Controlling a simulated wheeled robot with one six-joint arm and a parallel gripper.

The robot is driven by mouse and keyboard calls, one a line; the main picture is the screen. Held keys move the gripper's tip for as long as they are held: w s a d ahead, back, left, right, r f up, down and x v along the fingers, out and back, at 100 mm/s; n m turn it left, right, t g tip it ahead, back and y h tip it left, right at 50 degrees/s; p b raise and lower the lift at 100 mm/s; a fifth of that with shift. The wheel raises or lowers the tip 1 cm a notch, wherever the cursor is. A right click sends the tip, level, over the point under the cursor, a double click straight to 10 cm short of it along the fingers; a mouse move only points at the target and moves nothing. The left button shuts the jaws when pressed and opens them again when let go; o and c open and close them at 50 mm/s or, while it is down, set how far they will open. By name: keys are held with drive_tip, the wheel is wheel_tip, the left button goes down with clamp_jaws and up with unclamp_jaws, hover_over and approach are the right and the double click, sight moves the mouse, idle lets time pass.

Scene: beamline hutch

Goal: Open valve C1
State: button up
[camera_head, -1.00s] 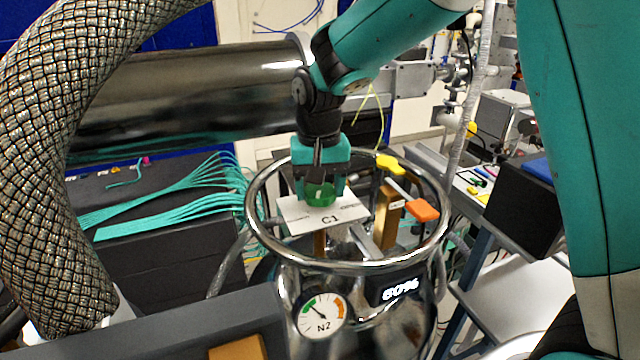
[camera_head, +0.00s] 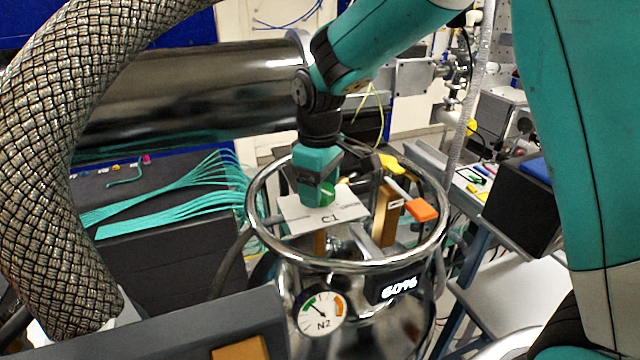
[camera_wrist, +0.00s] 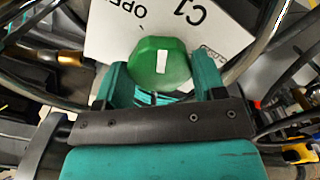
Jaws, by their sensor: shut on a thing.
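Valve C1 has a green knob (camera_head: 314,196) with a white mark on top, above a white plate (camera_head: 348,207) lettered C1, inside the top ring of a shiny metal dewar. My gripper (camera_head: 318,184) points down from above and is shut on the knob. In the wrist view the knob (camera_wrist: 158,64) sits between the teal fingers (camera_wrist: 155,88), its white mark showing. The plate (camera_wrist: 110,38) there reads C1 and part of "OPEN", upside down. The valve stem under the plate is mostly hidden.
The dewar's metal ring (camera_head: 262,232) surrounds the valve. Yellow (camera_head: 391,163) and orange (camera_head: 424,210) handles stand close on the right. An N2 gauge (camera_head: 322,313) and a percent display (camera_head: 398,288) are in front. A thick braided hose (camera_head: 60,170) fills the left.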

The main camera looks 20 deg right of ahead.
drive_tip(key=n, duration=0.6)
drive_tip(key=shift+r, duration=0.1)
drive_tip(key=shift+n, duration=0.3)
drive_tip(key=shift+w, duration=0.1)
drive_tip(key=o, duration=0.9)
wheel_tip(320, 180, up, 17)
drive_tip(key=shift+r+b, duration=0.2)
drive_tip(key=shift+b, duration=1.05)
drive_tip(key=s+a+f+m+y, duration=0.1)
drive_tip(key=s+f+m, duration=0.1)
drive_tip(key=s+f, duration=0.3)
drive_tip(key=s+a+f+m+y+b, duration=0.1)
drive_tip(key=s+a+f+m, duration=0.1)
drive_tip(key=s, duration=0.9)
drive_tip(key=s+a+f+m+y+b, duration=0.1)
drive_tip(key=s+f+m+y, duration=0.1)
drive_tip(key=s+f, duration=0.5)
drive_tip(key=shift+s+a+f+m, duration=0.15)
drive_tip(key=shift+s+f+m, duration=0.05)
drive_tip(key=shift+s+m, duration=0.25)
drive_tip(key=shift+s+a+f+m, duration=0.1)
drive_tip(key=shift+s+f+m, duration=0.05)
drive_tip(key=shift+s+m, duration=0.25)
